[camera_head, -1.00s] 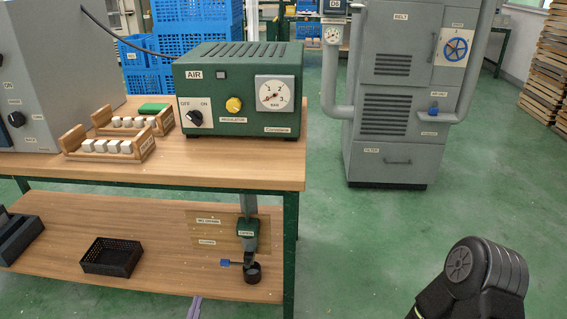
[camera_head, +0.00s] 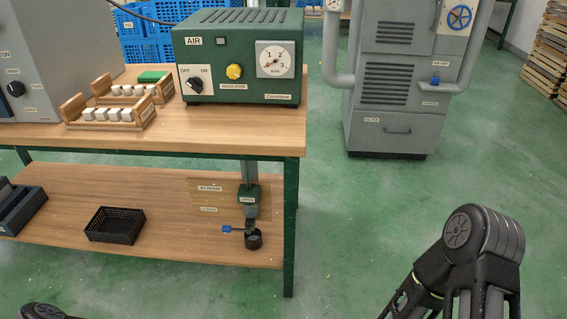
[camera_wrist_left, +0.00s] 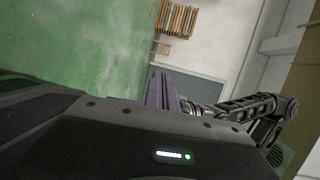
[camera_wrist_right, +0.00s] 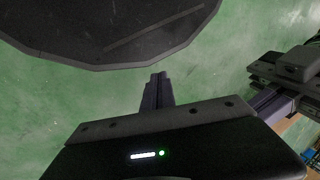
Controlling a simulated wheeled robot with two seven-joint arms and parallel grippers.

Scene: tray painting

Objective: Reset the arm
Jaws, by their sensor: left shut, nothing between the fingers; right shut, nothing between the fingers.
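My left gripper (camera_wrist_left: 160,90) is shut in the left wrist view, its purplish fingers together with nothing between them. My right gripper (camera_wrist_right: 157,90) is likewise shut and empty in the right wrist view, with green floor behind its fingers. My left gripper also shows at the right of that view (camera_wrist_right: 272,102). In the head view neither gripper's fingers show. My right arm (camera_head: 470,255) stands at the lower right, over the floor. A dark piece of my left arm (camera_head: 45,311) shows at the bottom left edge.
A wooden workbench (camera_head: 245,140) carries a green air box (camera_head: 237,90) and two wooden racks of white pieces (camera_head: 110,120). Its lower shelf (camera_head: 165,215) holds a black basket (camera_head: 115,225). A grey cabinet (camera_head: 390,130) stands behind. The green floor right of the bench is open.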

